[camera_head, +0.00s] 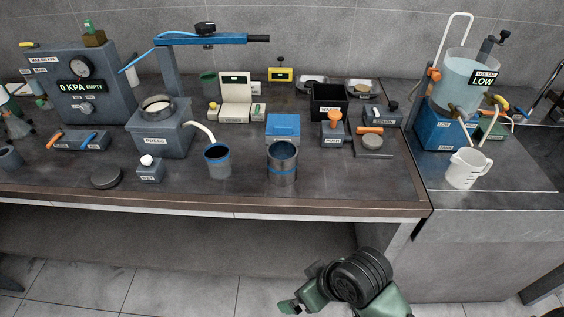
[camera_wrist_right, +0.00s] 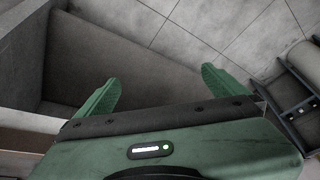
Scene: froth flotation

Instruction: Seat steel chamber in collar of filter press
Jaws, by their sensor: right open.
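The filter press (camera_head: 160,138) is a grey block labelled PRESS at the left-centre of the bench. Its round collar (camera_head: 157,104) is on top, with a pale inside, and the blue lever arm is raised above it. A steel cylinder with a blue band (camera_head: 282,165), which looks like the steel chamber, stands upright on the bench to the right of the press. My right gripper (camera_head: 290,306) is low in front of the bench, well away from both. In the right wrist view its two green fingers (camera_wrist_right: 158,88) are spread and empty over the floor. My left gripper is not seen.
A dark cup with a blue rim (camera_head: 218,163) stands between press and cylinder, near the press's spout. A blue box (camera_head: 283,127) is behind the cylinder. A dark disc (camera_head: 106,178) and a small MET-labelled block (camera_head: 150,172) are near the front edge. A white jug (camera_head: 466,169) is at right.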

